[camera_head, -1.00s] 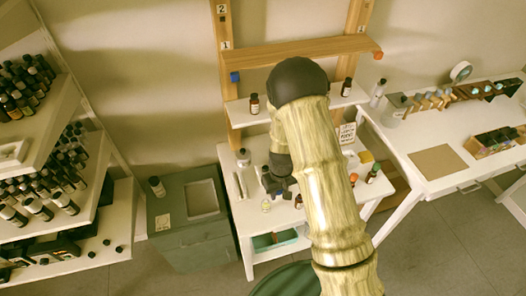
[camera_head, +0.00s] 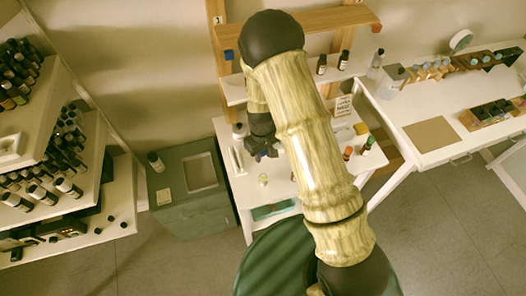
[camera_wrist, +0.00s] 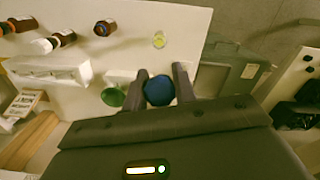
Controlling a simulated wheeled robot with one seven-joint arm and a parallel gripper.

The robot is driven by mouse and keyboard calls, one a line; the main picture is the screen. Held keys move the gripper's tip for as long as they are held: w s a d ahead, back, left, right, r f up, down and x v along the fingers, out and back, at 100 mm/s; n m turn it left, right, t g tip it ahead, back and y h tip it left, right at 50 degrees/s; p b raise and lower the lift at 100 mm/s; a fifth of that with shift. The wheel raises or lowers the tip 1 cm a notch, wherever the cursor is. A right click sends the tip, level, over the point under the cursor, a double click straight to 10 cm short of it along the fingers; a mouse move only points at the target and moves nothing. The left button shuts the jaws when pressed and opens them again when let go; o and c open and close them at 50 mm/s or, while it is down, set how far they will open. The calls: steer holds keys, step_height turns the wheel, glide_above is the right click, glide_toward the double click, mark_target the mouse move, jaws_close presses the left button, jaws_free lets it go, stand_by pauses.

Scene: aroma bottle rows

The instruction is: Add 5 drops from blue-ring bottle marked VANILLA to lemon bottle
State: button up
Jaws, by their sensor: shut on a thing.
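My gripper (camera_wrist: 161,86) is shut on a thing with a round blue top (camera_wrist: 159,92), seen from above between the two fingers. Its body and any label are hidden, so I cannot read VANILLA on it. In the head view my gripper (camera_head: 264,147) hangs over the left part of the small white table, and the held thing cannot be made out there. A small clear bottle with pale yellow contents (camera_head: 263,180), perhaps the lemon one, stands on this table just below my gripper in the picture. It also shows in the wrist view (camera_wrist: 159,40), apart from my fingers.
A round green thing (camera_wrist: 112,97) is left of my fingers. A wooden rack shelf (camera_head: 310,35) rises behind the table (camera_head: 238,192). A grey-green cabinet (camera_head: 190,210) stands to its left.

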steer(key=shift+d+p, duration=0.1)
steer(key=shift+p, duration=0.4)
steer(key=shift+w+d+f+g+h+p, duration=0.1)
steer(key=shift+f+g+h+p, duration=0.2)
steer(key=shift+g+h+p, duration=0.5)
steer(key=shift+f+n+g+h+b, duration=0.3)
steer(key=shift+f+g+h+b, duration=0.25)
steer(key=shift+g, duration=0.45)
steer(key=shift+f+b, duration=1.2)
steer(key=shift+f, duration=0.6)
steer(key=c, duration=0.3)
steer(key=o, duration=0.3)
